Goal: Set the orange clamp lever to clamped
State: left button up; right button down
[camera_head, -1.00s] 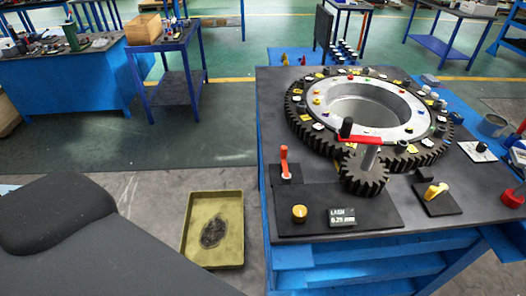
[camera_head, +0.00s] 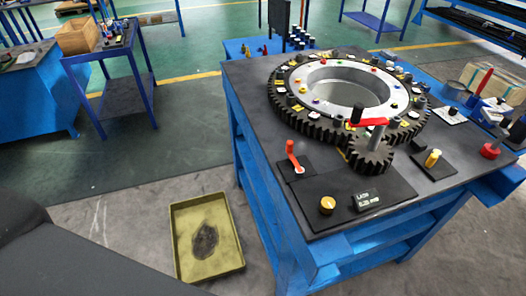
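The orange clamp lever (camera_head: 293,155) stands on a small black plate at the left front of the workbench. It points up and leans slightly left, with a pale pivot at its foot. I cannot tell from its pose alone whether it is clamped. Neither of my grippers is in view, and nothing touches the lever.
The workbench (camera_head: 245,92) carries a large gear ring (camera_head: 290,122), a small pinion (camera_head: 370,157) with a red crank (camera_head: 370,122), a yellow knob (camera_head: 327,204), a small display (camera_head: 367,199) and a yellow lever (camera_head: 432,158). An olive tray (camera_head: 181,250) lies on the floor at left.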

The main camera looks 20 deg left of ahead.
aim_at(299, 172)
jog(key=k+j, duration=0.1)
jog(key=j, duration=0.45)
jog(key=k+j, duration=0.1)
jog(key=j, duration=1)
jog(key=k+z, duration=0.05)
